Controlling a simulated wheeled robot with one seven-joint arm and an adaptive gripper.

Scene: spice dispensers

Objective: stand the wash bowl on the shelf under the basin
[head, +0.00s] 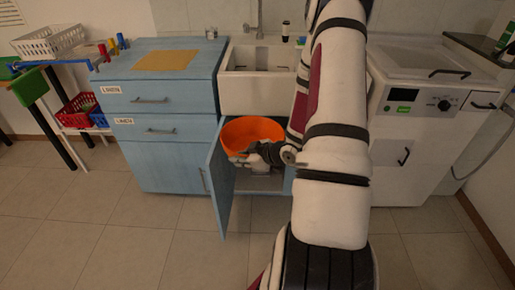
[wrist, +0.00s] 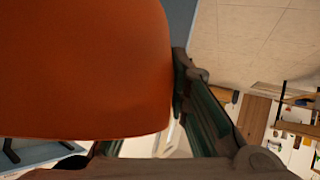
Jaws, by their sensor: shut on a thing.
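The orange wash bowl (head: 252,129) is upright in front of the open cupboard under the white basin (head: 258,92). My gripper (head: 246,160) is shut on the bowl at its near side, below the rim. In the wrist view the bowl (wrist: 85,70) fills the left half, with a finger of my gripper (wrist: 178,95) against its edge. The shelf (head: 262,184) under the basin shows low in the cupboard, below the bowl. The bowl appears held above it. My arm hides the right part of the cupboard opening.
The blue cupboard door (head: 220,185) stands open to the left of the bowl, close to it. Blue drawers (head: 160,130) are left of the basin. A white appliance (head: 412,130) stands to the right. The tiled floor in front is clear.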

